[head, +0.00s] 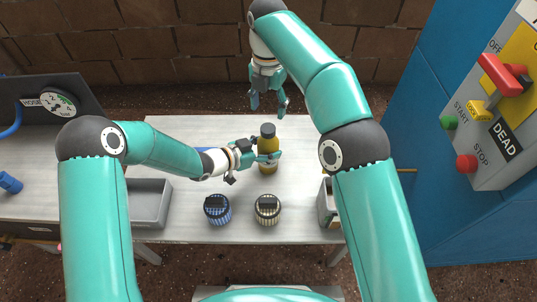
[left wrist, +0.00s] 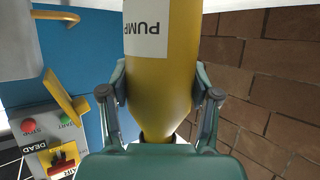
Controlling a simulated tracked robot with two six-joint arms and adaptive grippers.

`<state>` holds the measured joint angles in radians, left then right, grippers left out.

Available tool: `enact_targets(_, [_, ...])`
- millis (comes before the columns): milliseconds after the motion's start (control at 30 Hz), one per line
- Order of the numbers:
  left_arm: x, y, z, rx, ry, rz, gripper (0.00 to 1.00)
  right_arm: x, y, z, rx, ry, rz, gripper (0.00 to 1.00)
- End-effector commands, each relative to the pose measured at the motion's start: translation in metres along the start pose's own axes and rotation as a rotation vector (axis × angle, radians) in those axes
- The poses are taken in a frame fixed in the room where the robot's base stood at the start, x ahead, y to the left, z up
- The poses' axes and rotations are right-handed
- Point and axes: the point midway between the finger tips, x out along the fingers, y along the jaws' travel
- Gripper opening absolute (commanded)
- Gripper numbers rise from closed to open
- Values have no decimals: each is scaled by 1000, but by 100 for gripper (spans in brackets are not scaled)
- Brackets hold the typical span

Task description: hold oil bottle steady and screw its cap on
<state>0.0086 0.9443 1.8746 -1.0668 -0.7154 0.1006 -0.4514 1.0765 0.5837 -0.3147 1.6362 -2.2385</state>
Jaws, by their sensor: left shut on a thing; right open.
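My left gripper (head: 263,154) is shut around the bottle's body from the left. In the left wrist view the bottle (left wrist: 180,75) shows between the two fingers of my left gripper (left wrist: 160,85), with a white label reading PUMP upside down. Its narrowing end is partly hidden by the gripper there. My right gripper (head: 268,108) is open and empty, beyond the bottle and apart from it.
Two ribbed round containers, one blue (head: 217,217) and one dark and cream (head: 267,217), stand near the table's front edge. A grey tray (head: 150,203) is at left, a box (head: 327,205) at right. A control panel (head: 490,120) stands far right. Table right of the bottle is clear.

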Motion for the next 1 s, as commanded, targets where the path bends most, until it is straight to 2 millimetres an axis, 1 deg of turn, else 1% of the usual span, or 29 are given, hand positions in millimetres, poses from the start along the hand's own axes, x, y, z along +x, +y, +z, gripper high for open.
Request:
enact_targets(167, [0,0,0,0,0,0,0,0,0,0,-59,0,0,62])
enact_targets(433, [0,0,0,0,0,1,0,1,0,0,-56,0,0,62])
enact_targets(567, [0,0,0,0,0,1,0,5,0,0,-55,1,-1,62])
enact_targets(767, [0,0,0,0,0,1,0,24,-1,0,-55,3,-4,62])
enact_targets(1000, [0,0,0,0,0,1,0,60,-1,0,-55,3,-2,62])
